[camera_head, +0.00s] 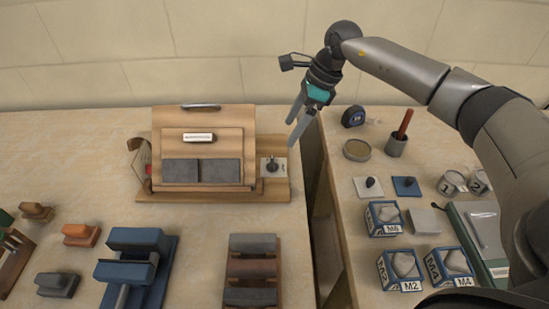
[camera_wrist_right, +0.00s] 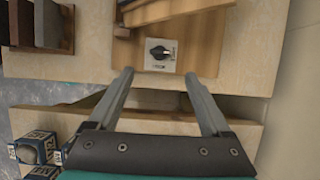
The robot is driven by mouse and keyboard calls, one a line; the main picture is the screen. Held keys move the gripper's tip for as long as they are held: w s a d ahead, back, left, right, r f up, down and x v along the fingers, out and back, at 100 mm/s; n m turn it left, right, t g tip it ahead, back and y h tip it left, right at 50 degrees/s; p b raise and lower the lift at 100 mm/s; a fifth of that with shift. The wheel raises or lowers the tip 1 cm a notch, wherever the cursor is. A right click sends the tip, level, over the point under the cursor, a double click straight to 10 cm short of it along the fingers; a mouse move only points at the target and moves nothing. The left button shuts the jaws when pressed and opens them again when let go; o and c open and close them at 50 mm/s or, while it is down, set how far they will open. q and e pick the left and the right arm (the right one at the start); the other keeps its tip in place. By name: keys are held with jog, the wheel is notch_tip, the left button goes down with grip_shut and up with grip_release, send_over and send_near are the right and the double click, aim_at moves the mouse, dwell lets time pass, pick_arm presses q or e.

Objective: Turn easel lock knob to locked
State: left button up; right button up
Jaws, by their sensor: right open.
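The easel lock knob (camera_head: 271,166) is a small black knob on a pale square plate, on the right side of the wooden easel's base (camera_head: 215,194). In the right wrist view the knob (camera_wrist_right: 159,52) sits on its plate ahead of the fingers, with small marks beside it too fine to read. The wooden easel (camera_head: 200,145) stands on the left table with two grey slabs on its face. My right gripper (camera_head: 293,133) is open and empty, above and to the right of the knob, not touching it. Its fingers (camera_wrist_right: 160,85) also show in the wrist view. My left gripper is not in view.
A gap (camera_head: 325,215) separates the two tables. The right table holds tubs marked M6 (camera_head: 383,218), M2 (camera_head: 400,269) and M4, a tape measure (camera_head: 353,116) and cups. A rack of blocks (camera_head: 251,270) and a blue clamp-like stand (camera_head: 135,262) lie in front of the easel.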

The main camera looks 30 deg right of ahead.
aim_at(272, 161)
jog(key=b+x, duration=0.1)
jog(key=x, duration=1)
jog(key=shift+a+f, duration=0.15)
jog(key=shift+c, duration=0.4)
grip_shut()
